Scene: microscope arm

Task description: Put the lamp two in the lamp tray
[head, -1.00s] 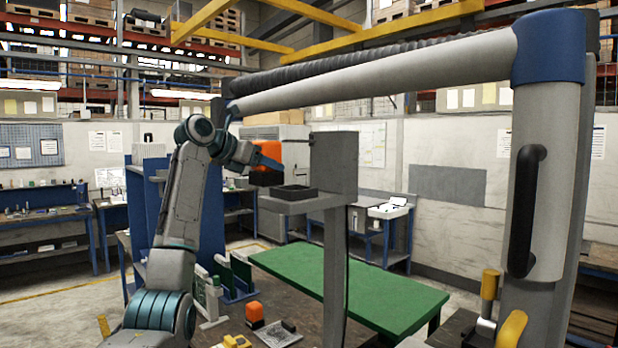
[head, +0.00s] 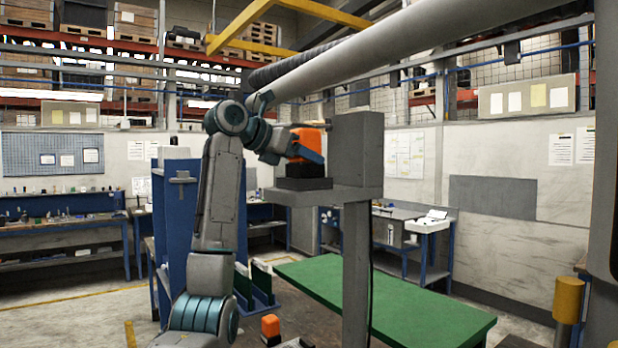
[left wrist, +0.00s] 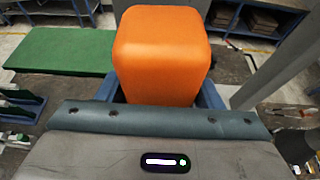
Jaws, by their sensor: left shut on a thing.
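An orange lamp with a dark base (head: 309,137) is held in my left gripper (head: 306,153), whose blue fingers are shut on its sides. The lamp is upright over the black lamp tray (head: 303,184), which sits on a grey shelf on a post. The lamp's dark base overlaps the tray in the head view; I cannot tell if they touch. In the left wrist view the orange lamp (left wrist: 162,50) fills the space between the fingers and hides the tray. A second orange lamp (head: 270,326) stands on the table below. My right gripper is not in view.
The grey post (head: 357,230) rises right beside the tray. A thick grey boom (head: 420,45) passes overhead. A green mat or tabletop (head: 390,305) lies below, with a blue rack (head: 178,215) to the left and a yellow cylinder (head: 568,300) at the right.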

